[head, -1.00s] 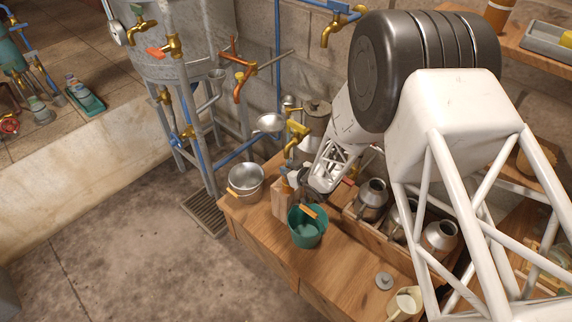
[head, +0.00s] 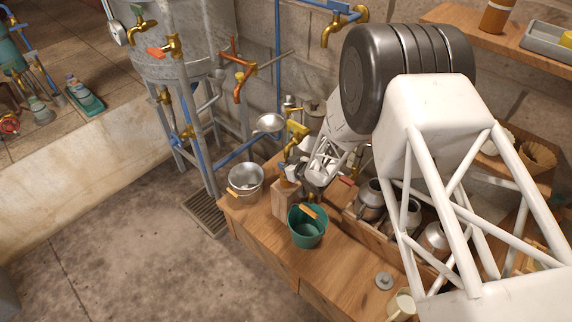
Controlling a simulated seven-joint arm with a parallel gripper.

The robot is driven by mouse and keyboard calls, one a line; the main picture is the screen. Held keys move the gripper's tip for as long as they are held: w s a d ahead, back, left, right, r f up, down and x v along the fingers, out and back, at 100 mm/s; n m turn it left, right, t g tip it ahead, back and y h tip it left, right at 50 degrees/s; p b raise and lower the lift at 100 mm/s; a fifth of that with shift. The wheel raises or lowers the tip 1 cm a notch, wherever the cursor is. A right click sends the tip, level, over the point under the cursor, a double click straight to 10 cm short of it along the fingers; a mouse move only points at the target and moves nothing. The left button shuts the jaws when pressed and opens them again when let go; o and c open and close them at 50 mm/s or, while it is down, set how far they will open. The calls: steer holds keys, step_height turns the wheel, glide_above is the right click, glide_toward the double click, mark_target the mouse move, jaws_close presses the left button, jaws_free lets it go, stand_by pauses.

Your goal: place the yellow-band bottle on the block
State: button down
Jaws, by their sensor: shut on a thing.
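My gripper (head: 294,177) is at the far left part of the wooden bench, just above the pale wooden block (head: 286,203). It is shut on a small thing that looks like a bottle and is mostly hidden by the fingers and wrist. Its band cannot be made out at this size. The block stands upright between the steel pot and the green bucket. I cannot tell whether the held thing touches the block's top.
A green bucket (head: 307,228) with an orange grip stands close to the block. A steel pot (head: 246,181) is to its left. Metal cans (head: 370,197) sit in a wooden crate to the right. A brass tap (head: 298,130) is behind.

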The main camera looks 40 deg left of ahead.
steer(key=shift+f, duration=0.15)
steer(key=c, duration=0.9)
jaws_free()
steer(key=shift+d+r, duration=0.1)
steer(key=shift+r, duration=0.1)
steer(key=shift+v, duration=5.9)
